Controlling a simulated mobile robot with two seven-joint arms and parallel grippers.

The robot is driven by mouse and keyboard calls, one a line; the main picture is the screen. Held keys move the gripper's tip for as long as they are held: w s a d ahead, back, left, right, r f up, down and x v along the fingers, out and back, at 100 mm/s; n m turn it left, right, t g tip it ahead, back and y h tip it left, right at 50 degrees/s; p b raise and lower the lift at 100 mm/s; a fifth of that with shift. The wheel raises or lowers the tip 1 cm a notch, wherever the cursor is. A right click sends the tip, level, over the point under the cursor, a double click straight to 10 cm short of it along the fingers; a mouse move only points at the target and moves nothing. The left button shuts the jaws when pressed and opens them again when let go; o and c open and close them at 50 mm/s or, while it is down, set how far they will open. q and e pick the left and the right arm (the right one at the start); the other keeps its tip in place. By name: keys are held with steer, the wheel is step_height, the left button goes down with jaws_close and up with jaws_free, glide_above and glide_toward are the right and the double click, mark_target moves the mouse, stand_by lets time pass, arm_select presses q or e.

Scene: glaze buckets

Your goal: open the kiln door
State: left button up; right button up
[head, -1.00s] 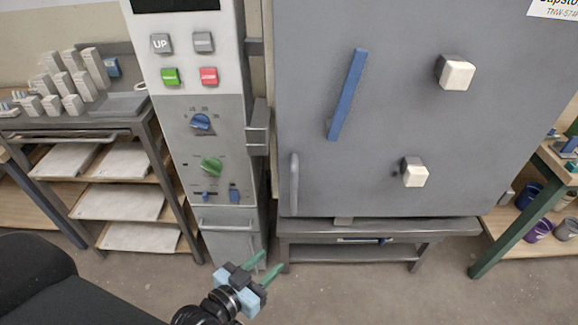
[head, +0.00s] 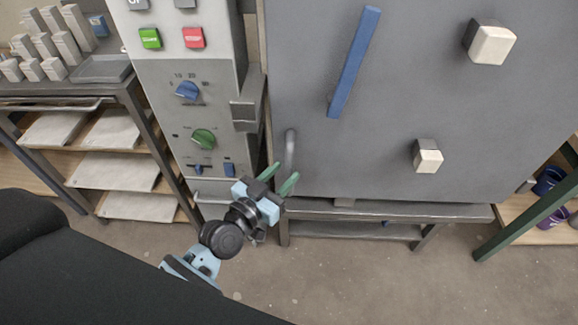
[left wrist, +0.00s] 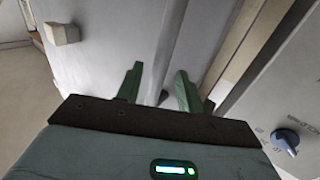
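The kiln door (head: 400,100) is a large grey panel and looks closed. A blue slanted bar (head: 354,62) and two cream blocks, an upper one (head: 491,44) and a lower one (head: 429,161), are on it. A grey vertical handle (head: 290,153) is at its lower left edge. My left gripper (head: 285,173) is open, with green fingers, just below this handle in the head view. In the left wrist view the open fingers (left wrist: 158,85) point at the grey door face, with a dark narrow shape between them. I cannot tell if they touch anything. My right gripper is not in view.
A control panel (head: 190,115) with knobs and buttons stands left of the door. A shelf rack (head: 120,170) with white slabs is further left. A dark stand (head: 380,209) is under the kiln. A green-legged table (head: 525,205) is at the right. The floor in front is clear.

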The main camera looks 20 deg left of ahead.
mark_target(287, 171)
arm_select(q)
steer(key=shift+x, duration=1.55)
jaws_close()
